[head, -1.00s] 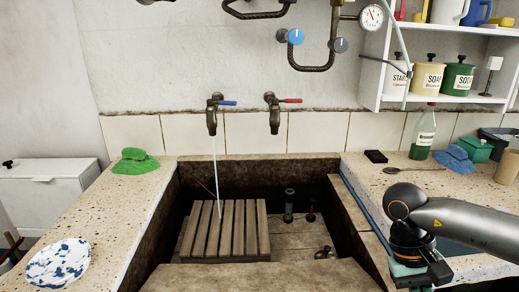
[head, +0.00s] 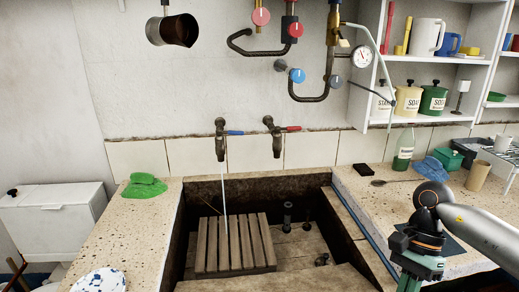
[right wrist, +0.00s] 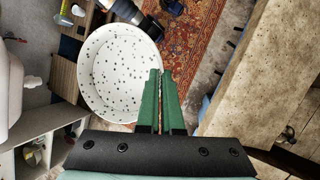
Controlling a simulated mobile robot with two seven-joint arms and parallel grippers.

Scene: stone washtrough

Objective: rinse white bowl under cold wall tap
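A white bowl with dark speckles (right wrist: 118,72) shows in the right wrist view. My right gripper (right wrist: 163,78) has its green fingers close together at the bowl's right rim, with the rim between them. The bowl is not visible in the head view, where only the wrist and upper part of my right gripper show, at the lower right above the counter. The cold wall tap (head: 221,140) has a blue lever, and a thin stream of water (head: 224,190) falls from it onto a wooden slatted rack in the trough. My left gripper is not in view.
The stone trough (head: 275,188) holds the slatted rack (head: 235,243) and upright fittings. A red-lever tap (head: 275,138) is beside the cold tap. A green cloth (head: 143,187) and blue-splashed dish (head: 100,281) lie on the left counter. A bottle (head: 404,150) stands on the right counter.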

